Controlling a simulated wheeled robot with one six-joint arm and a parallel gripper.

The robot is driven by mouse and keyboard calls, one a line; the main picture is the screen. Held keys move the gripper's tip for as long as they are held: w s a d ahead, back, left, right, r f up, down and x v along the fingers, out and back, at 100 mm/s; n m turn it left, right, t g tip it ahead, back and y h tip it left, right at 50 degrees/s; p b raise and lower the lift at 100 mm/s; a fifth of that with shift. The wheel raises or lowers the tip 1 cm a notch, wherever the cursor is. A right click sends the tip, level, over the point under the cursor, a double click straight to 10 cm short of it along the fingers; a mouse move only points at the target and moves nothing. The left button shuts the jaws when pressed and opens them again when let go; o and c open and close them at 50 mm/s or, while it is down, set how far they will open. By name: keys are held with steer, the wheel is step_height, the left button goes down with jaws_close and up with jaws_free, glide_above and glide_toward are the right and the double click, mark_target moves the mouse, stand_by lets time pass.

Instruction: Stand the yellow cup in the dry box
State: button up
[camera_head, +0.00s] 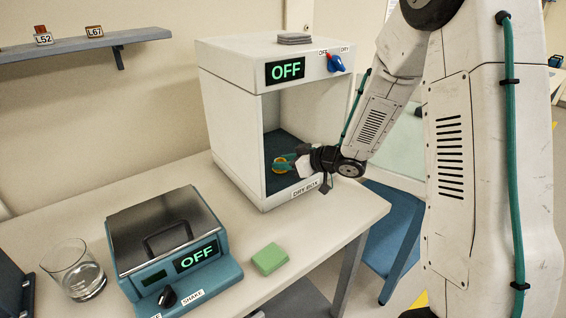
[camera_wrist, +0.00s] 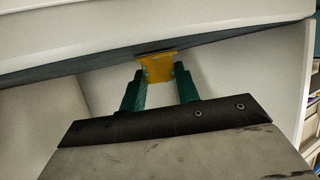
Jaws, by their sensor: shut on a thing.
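The dry box (camera_head: 229,116) is a white cabinet with an open front, standing on the table. Its display reads OFF. My gripper (camera_head: 291,164) reaches in through the open front, low over the dark floor inside. The yellow cup (camera_head: 281,165) is at my fingertips inside the box, mostly hidden by the gripper in the head view. In the wrist view the yellow cup (camera_wrist: 158,67) sits between the two green fingers (camera_wrist: 160,88), which are shut on it. I cannot tell whether the cup touches the box floor.
A blue shaker (camera_head: 172,250) reading OFF, a glass (camera_head: 73,270) and a green block (camera_head: 270,259) stand on the table (camera_head: 215,215). The dry box has a blue and red knob (camera_head: 335,63) and grey pads (camera_head: 294,38) on top. A wall shelf (camera_head: 85,45) holds small labelled items.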

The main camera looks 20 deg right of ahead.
steer(key=shift+f, duration=0.15)
steer(key=o, duration=1)
